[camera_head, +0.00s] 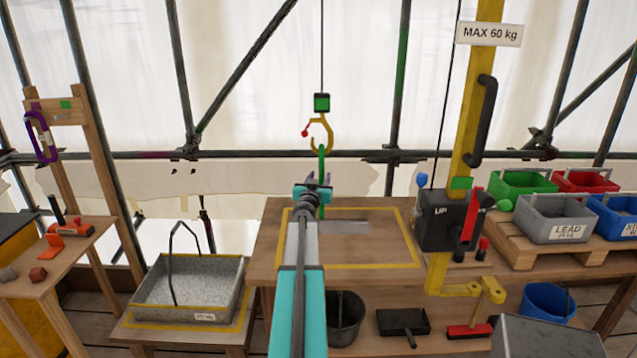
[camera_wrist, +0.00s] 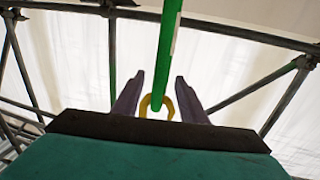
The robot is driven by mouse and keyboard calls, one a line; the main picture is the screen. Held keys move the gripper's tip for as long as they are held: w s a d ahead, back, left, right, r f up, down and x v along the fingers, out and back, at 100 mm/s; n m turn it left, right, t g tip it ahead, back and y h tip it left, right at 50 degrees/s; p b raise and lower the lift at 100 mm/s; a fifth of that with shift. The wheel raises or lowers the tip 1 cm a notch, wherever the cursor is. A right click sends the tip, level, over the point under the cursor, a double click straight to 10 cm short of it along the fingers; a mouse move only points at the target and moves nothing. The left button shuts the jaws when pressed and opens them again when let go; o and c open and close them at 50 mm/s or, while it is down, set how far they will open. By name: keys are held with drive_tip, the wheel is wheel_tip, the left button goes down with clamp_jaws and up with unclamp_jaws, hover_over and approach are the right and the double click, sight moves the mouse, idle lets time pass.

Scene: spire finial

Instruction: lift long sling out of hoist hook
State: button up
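In the wrist view the two purple fingers of my gripper (camera_wrist: 159,88) stand apart. The green sling (camera_wrist: 165,60) runs between them with a visible gap on each side. The yellow hook (camera_wrist: 158,104) shows behind the sling, low between the fingers.
A wooden table (camera_head: 400,215) with a yellow outline stands beneath the hook. A yellow post (camera_head: 468,110) with a winch box (camera_head: 445,222) rises at right. A purple loop (camera_head: 42,140) hangs on the left frame. A grey tray (camera_head: 190,285) stands lower left, several coloured bins at right.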

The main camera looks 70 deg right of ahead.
sight(320, 164)
drive_tip(key=shift+w+d, duration=0.2)
drive_tip(key=shift+d, duration=0.95)
drive_tip(key=shift+w+d, duration=0.15)
drive_tip(key=shift+d, duration=1)
clamp_jaws()
drive_tip(key=shift+w+a+r+p, duration=0.1)
drive_tip(key=shift+w+r+p, duration=0.15)
drive_tip(key=shift+r, duration=0.65)
drive_tip(key=shift+w+a+r+p, duration=0.15)
drive_tip(key=shift+r+p, duration=0.1)
drive_tip(key=shift+r, duration=0.6)
drive_tip(key=shift+d, duration=0.1)
